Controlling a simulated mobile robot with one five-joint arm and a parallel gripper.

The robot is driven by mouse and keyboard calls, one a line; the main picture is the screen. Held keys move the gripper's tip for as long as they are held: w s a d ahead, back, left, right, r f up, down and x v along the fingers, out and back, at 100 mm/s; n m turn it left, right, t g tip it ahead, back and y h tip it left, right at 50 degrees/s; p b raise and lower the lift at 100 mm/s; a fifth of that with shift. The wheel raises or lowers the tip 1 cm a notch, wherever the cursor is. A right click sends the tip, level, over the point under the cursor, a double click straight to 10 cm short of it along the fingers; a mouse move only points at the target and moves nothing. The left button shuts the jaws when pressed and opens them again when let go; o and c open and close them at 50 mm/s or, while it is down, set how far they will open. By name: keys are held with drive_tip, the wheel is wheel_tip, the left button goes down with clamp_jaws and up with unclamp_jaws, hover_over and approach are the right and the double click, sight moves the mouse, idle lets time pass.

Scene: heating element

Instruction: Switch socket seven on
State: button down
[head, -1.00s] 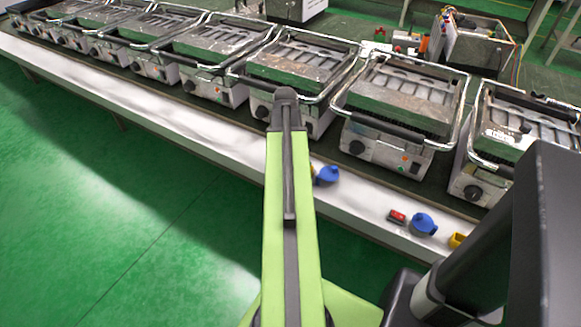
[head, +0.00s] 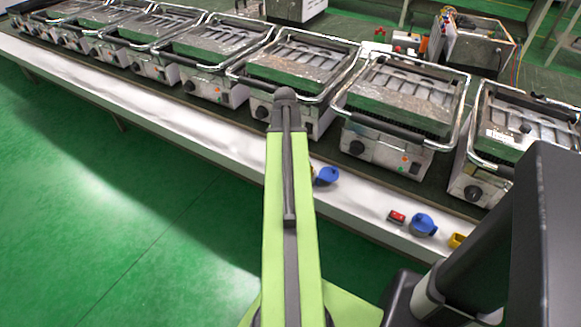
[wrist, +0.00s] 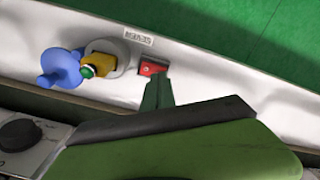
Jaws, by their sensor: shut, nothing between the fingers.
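In the wrist view, a red rocker switch (wrist: 152,67) sits on the white strip beside a round grey socket. The label (wrist: 138,39) above them appears upside down and reads SEVEN. A yellow plug part (wrist: 100,59) with a green tip sits at the socket, with a blue plug or cover (wrist: 61,70) beside it. My gripper (wrist: 156,80) shows as dark green fingers, shut and empty, their tips just below the red switch in the picture. I cannot tell whether they touch it, or which way the rocker is pressed. In the head view my arm hides the gripper.
Several contact grills (head: 400,105) with chrome handles stand in a row along the bench. On the white front strip (head: 180,120), another red switch (head: 397,217) and blue socket cover (head: 423,225) lie to the right, and a blue one (head: 327,176) by my arm. Green floor is clear in front.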

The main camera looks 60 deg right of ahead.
drive_tip(key=shift+f+b, duration=0.95)
idle(0.8)
drive_tip(key=shift+r, duration=0.1)
wheel_tip(320, 180, up, 7)
drive_tip(key=p, duration=0.7)
